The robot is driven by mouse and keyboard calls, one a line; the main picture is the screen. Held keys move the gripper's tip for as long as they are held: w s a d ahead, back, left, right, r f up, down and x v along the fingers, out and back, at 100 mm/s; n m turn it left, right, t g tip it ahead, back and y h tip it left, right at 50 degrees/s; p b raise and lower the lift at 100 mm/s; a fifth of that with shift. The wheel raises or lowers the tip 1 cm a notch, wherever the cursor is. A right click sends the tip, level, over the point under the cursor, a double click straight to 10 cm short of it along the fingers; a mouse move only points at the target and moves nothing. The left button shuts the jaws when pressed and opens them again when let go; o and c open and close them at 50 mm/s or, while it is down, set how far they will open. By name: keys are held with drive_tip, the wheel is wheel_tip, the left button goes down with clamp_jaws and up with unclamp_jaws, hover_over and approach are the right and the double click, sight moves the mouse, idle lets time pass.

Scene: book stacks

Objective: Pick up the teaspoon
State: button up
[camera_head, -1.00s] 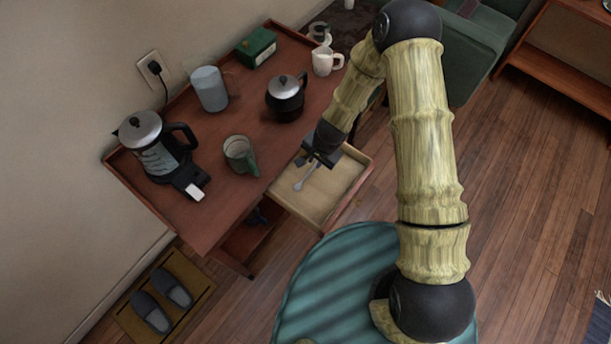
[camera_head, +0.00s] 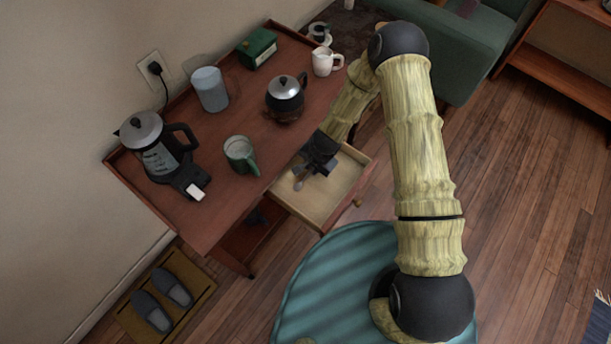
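The teaspoon (camera_head: 298,184) is a small grey spoon lying in the open drawer (camera_head: 325,207) of the wooden cart. Only its lower end shows; my gripper hides the rest. My gripper (camera_head: 311,172) is low in the drawer, right over the teaspoon's upper part. Its dark fingers look spread apart, one on each side of the spoon. I cannot tell whether they touch it.
The cart top (camera_head: 215,195) bears a green mug (camera_head: 240,154), a dark kettle (camera_head: 285,98), a coffee maker (camera_head: 150,150), a grey canister (camera_head: 209,89), a green box (camera_head: 257,48) and a white pitcher (camera_head: 325,62). The drawer walls surround my gripper.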

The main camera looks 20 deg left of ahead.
clamp_jaws()
drive_tip(key=shift+r, duration=0.1)
wheel_tip(320, 180, up, 10)
idle(0.6)
idle(0.5)
